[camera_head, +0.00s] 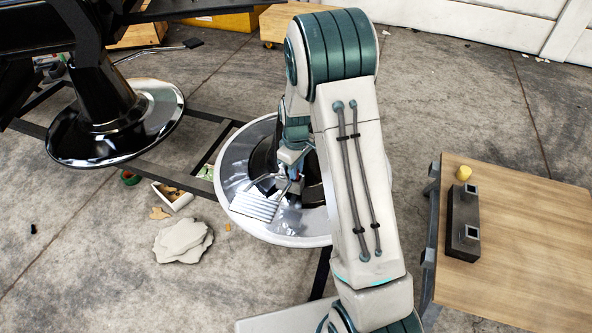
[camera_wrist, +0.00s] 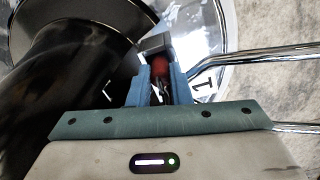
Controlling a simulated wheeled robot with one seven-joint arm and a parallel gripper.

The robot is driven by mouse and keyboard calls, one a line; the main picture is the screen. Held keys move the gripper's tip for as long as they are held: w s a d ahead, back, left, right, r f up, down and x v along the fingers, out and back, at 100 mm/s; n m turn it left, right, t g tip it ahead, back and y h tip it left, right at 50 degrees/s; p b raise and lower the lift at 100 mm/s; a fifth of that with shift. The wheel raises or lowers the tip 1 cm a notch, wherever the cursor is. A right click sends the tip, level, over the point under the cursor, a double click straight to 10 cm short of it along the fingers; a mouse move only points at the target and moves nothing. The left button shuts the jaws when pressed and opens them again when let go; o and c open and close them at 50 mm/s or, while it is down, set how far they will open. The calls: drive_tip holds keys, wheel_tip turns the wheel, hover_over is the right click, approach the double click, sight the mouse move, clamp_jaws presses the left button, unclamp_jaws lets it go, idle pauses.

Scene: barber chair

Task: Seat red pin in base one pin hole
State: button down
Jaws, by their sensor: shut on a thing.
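In the wrist view my gripper (camera_wrist: 160,84) has its two blue fingers closed around the red pin (camera_wrist: 160,68). The far end of the pin is close to a dark grey block (camera_wrist: 155,44) by the chair base. I cannot tell whether the pin touches or enters a hole there. The round, shiny base (camera_wrist: 208,35) spreads beyond the fingers, with a number marking at its right. In the head view this base (camera_head: 234,170) is a white-rimmed silver disc in the middle, and my gripper (camera_head: 297,174) is over it, partly hidden by my arm.
A black column (camera_wrist: 75,75) stands close on the left. A second chair base (camera_head: 150,125) is at left. A wooden table (camera_head: 530,230) at right holds a dark block (camera_head: 462,225) and yellow cylinder (camera_head: 463,173).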

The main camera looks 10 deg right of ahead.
drive_tip(key=shift+f, duration=0.1)
drive_tip(key=shift+f, duration=0.15)
drive_tip(key=c, duration=1.3)
unclamp_jaws()
wheel_tip(320, 180, up, 12)
drive_tip(key=f+p, duration=0.1)
drive_tip(key=p, duration=0.2)
drive_tip(key=s+r+m, duration=0.2)
drive_tip(key=s+r, duration=0.1)
drive_tip(key=s, duration=0.5)
drive_tip(key=s+r+m+t, duration=0.1)
drive_tip(key=s+r+m, duration=0.2)
drive_tip(key=s, duration=0.5)
drive_tip(key=s+r+m, duration=0.3)
drive_tip(key=s+r, duration=0.2)
drive_tip(key=s, duration=0.3)
drive_tip(key=shift+s+d+r+t, duration=0.1)
drive_tip(key=shift+s+d+t, duration=0.05)
drive_tip(key=shift+s+t, duration=0.15)
